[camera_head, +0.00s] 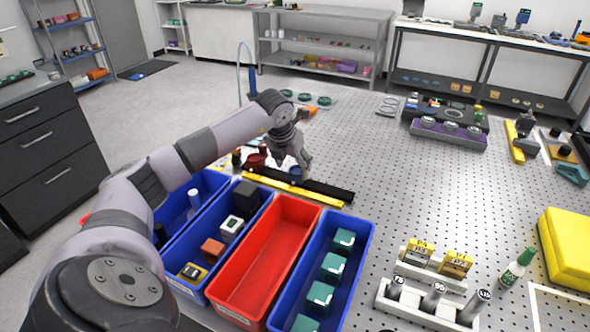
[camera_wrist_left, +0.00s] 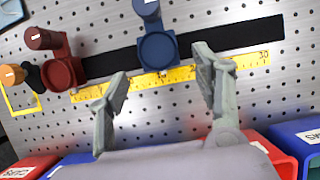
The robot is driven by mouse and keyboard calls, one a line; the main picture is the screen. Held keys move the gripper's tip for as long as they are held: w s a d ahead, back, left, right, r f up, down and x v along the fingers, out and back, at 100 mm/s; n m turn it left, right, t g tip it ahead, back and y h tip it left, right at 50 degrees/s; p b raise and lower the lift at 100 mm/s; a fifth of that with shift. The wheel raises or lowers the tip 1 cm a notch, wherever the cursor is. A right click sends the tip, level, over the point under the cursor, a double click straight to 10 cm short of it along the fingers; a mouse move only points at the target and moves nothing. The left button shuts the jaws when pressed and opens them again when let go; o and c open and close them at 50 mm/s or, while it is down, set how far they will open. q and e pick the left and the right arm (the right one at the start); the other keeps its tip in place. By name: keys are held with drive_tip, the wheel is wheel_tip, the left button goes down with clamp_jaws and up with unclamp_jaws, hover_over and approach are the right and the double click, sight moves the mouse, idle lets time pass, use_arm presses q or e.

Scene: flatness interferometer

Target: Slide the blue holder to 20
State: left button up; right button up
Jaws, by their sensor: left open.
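The blue holder (camera_wrist_left: 158,48) sits on the black rail (camera_wrist_left: 110,62) in the left wrist view, above the yellow ruler (camera_wrist_left: 165,79). My left gripper (camera_wrist_left: 160,86) is open, one finger on each side of the holder along the ruler, with no visible contact. In the head view the gripper (camera_head: 296,168) is low over the rail and mostly hides the holder. A dark red holder (camera_wrist_left: 62,72) sits on the rail to the left. My right gripper is not in view.
Blue bins and a red bin (camera_head: 243,280) stand in front of the rail. An orange-knobbed part (camera_wrist_left: 12,75) lies beyond the red holder. The perforated tabletop (camera_head: 400,190) is clear to the right of the rail. A purple-based fixture (camera_head: 447,138) stands farther back.

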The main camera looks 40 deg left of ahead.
sight(296, 174)
use_arm(q)
drive_tip(key=shift+p+x, duration=0.3)
drive_tip(key=shift+x, duration=1.85)
clamp_jaws()
